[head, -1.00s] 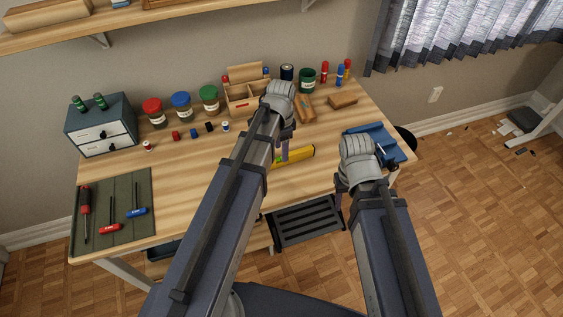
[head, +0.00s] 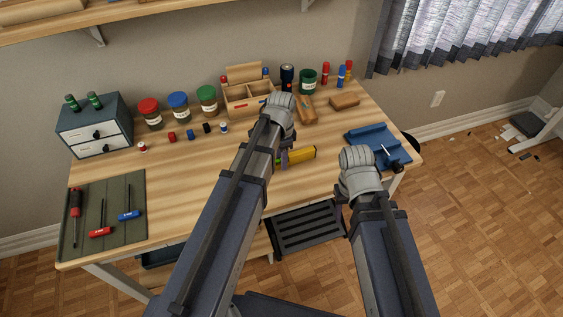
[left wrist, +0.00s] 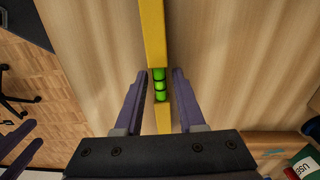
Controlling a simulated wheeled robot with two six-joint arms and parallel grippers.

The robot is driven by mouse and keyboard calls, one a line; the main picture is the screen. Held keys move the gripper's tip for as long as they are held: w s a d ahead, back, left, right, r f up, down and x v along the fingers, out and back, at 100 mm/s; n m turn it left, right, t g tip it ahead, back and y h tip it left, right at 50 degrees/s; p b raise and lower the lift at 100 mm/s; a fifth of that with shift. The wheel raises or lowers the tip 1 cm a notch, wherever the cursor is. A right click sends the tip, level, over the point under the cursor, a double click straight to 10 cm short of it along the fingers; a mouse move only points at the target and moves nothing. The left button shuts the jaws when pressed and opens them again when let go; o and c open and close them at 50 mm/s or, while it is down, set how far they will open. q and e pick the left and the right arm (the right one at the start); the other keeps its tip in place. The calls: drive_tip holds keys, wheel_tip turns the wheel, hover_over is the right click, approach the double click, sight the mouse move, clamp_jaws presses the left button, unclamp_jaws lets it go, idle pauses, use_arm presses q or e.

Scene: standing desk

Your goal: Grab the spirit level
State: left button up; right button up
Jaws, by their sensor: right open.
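The yellow spirit level (head: 301,155) lies on the wooden desk near its front edge, partly hidden by my left arm in the head view. In the left wrist view the level (left wrist: 154,35) runs between the fingers, with its green vial (left wrist: 159,84) showing. My left gripper (left wrist: 160,76) is open, one finger on each side of the level, with a narrow gap on each side.
A blue tray (head: 368,138) lies right of the level. Behind are a wooden organizer (head: 240,98), jars and brown blocks (head: 345,101). A tool mat (head: 132,187) and a drawer box (head: 95,128) stand left. The desk's middle left is clear.

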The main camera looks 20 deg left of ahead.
use_arm(q)
clamp_jaws()
idle(0.5)
wheel_tip(320, 180, up, 10)
drive_tip(key=p, duration=1)
